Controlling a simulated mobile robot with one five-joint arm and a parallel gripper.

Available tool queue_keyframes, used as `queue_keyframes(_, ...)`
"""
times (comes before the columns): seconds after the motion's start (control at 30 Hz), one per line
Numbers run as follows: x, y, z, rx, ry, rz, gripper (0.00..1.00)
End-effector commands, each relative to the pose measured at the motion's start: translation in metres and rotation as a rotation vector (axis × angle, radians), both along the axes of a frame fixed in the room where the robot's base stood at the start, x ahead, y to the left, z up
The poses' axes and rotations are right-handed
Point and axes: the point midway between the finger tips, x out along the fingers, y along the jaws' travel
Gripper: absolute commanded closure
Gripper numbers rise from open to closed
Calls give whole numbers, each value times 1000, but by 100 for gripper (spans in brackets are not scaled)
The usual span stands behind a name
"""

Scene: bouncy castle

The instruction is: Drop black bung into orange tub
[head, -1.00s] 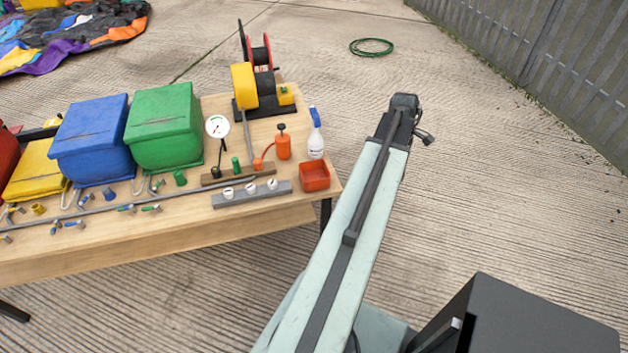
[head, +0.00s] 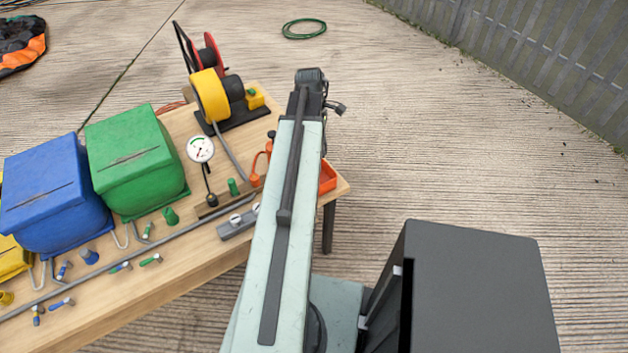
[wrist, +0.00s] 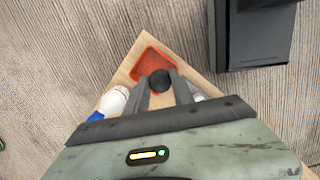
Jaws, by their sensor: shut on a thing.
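The black bung (wrist: 160,80) is between the fingertips of my gripper (wrist: 161,86) in the wrist view, and my gripper is shut on it. The orange tub (wrist: 149,62) lies beyond and below it at the table corner; the bung overlaps the tub's near part in this view. Its height above the tub cannot be told. In the head view the orange tub (head: 328,177) is mostly hidden behind my arm, with only its right side showing. The gripper and bung are not visible there.
The white spray bottle (wrist: 113,101) stands close to the left of my fingers. On the wooden table (head: 200,270) are a green box (head: 135,158), a blue box (head: 55,195), a gauge (head: 201,150) and a yellow blower (head: 210,97). Open concrete lies right of the table.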

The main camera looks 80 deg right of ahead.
Motion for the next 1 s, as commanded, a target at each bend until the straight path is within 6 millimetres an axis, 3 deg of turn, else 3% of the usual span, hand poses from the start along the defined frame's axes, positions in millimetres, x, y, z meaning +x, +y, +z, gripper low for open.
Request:
queue_keyframes(0.13, -7, -2, -7, 0, 0, 1, 100)
queue_keyframes(0.3, -10, -12, -57, -1, -2, 134, 100)
queue_keyframes(0.4, -11, -17, -76, 0, -1, 214, 100)
queue_keyframes(0.73, -13, -20, -82, -1, 0, 265, 100)
queue_keyframes(1.0, -14, -20, -117, 0, 0, 263, 100)
